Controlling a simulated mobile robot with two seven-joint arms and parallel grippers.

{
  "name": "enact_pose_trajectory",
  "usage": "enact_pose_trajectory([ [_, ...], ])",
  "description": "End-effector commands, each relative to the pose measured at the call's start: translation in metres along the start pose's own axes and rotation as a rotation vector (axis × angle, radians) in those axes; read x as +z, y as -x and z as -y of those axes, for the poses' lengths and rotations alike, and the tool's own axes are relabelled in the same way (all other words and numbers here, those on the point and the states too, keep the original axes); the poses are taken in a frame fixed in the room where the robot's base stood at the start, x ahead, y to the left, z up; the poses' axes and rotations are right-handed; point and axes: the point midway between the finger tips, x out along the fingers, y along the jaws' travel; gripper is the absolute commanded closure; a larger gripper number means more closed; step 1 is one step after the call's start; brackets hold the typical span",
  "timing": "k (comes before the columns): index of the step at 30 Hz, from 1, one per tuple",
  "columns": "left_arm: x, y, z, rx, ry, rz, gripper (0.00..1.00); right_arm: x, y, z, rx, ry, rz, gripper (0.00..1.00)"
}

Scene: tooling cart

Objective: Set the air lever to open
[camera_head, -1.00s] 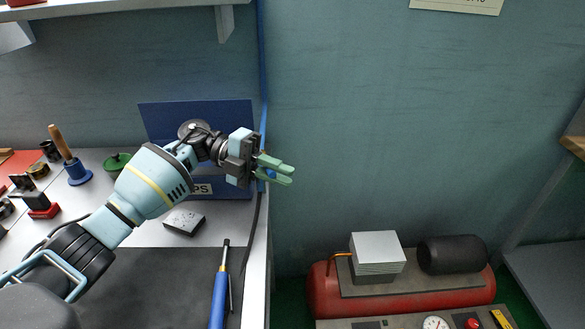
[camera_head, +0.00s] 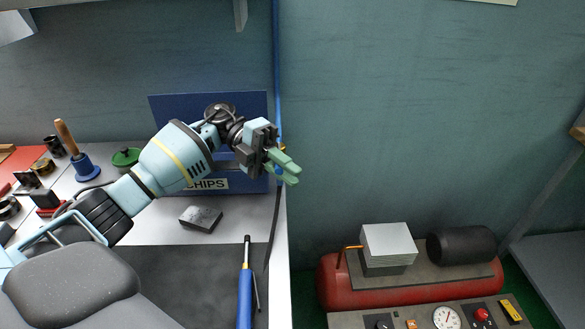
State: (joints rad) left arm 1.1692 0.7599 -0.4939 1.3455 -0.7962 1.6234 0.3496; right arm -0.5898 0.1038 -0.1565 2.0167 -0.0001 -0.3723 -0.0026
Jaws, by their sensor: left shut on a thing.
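My left gripper (camera_head: 285,167) has green fingers and is at the blue air pipe (camera_head: 278,75) that runs down the wall at the right end of the bench. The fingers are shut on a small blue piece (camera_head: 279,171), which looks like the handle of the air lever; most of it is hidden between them. A small yellow bit (camera_head: 283,147) shows just above the fingers, by the pipe. The lever's exact angle cannot be told because the gripper covers it. My right gripper is not in view.
The blue CHIPS bin (camera_head: 165,105) stands behind my left arm. A dark block (camera_head: 201,219) and a blue-handled tool (camera_head: 245,295) lie on the bench. A red compressor (camera_head: 335,285) with a control panel (camera_head: 365,320) is at the lower right. The wall right of the pipe is clear.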

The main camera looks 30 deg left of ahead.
Motion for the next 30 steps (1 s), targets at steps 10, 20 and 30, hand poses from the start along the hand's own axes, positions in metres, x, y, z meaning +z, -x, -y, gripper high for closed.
enact_pose_trajectory([
  [10,-0.0019,0.0014,0.0003,0.0,-0.002,-0.006,1.0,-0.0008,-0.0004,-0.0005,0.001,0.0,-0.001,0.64],
  [20,-0.0018,0.0012,0.0001,0.001,-0.002,-0.006,0.64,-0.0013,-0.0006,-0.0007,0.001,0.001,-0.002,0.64],
  [30,-0.0012,0.0045,-0.0008,0.001,0.0,-0.004,0.64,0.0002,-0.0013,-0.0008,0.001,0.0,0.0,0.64],
])
